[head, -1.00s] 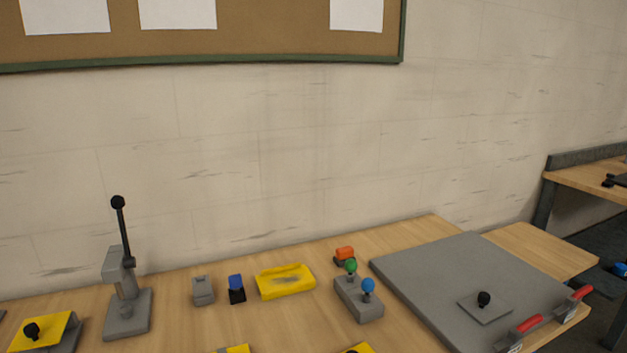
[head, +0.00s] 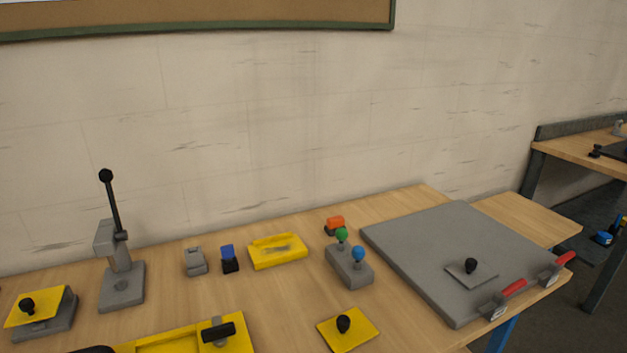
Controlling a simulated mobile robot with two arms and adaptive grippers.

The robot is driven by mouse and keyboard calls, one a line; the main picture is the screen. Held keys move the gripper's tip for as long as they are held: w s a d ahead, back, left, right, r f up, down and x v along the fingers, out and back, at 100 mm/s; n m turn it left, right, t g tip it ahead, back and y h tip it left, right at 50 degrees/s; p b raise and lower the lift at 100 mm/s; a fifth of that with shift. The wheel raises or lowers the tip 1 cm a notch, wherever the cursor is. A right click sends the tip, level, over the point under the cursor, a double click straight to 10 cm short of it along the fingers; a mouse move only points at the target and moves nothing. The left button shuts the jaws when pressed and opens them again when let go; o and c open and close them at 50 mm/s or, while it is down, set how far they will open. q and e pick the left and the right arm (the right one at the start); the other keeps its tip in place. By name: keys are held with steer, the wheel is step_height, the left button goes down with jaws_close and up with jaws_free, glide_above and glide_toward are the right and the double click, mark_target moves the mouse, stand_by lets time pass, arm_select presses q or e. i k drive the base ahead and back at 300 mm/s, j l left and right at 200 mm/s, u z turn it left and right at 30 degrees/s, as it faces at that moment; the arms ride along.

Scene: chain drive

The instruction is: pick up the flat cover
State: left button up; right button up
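Several plates with black knobs could be the flat cover; I cannot tell which one is meant. A flat yellow plate (head: 363,333) with a black knob lies on the table at the front middle. A small grey plate (head: 484,277) with a black knob lies on the large grey board at the right. A tilted yellow plate (head: 50,301) with a black knob rests on a grey block at the far left. Neither gripper can be made out; a dark rounded shape at the bottom left edge is cut off and unclear.
A grey lever press (head: 122,284) stands at the left. A yellow tray (head: 168,344) with a black handle is at the front. A yellow block (head: 278,252), a grey base with green and blue knobs (head: 349,266) and the grey board (head: 420,240) with red-handled clamps stand behind and right.

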mark_target(349, 329)
steer(key=l+u, duration=0.1)
steer(key=u, duration=0.85)
steer(key=l+u, duration=0.35)
steer(key=k+l+u, duration=0.15)
steer(key=l+u, duration=0.2)
steer(key=l, duration=0.15)
steer(key=k+l+u, duration=0.15)
steer(key=l+u, duration=0.2)
steer(key=k+l+u, duration=0.2)
steer(key=l+u, duration=0.15)
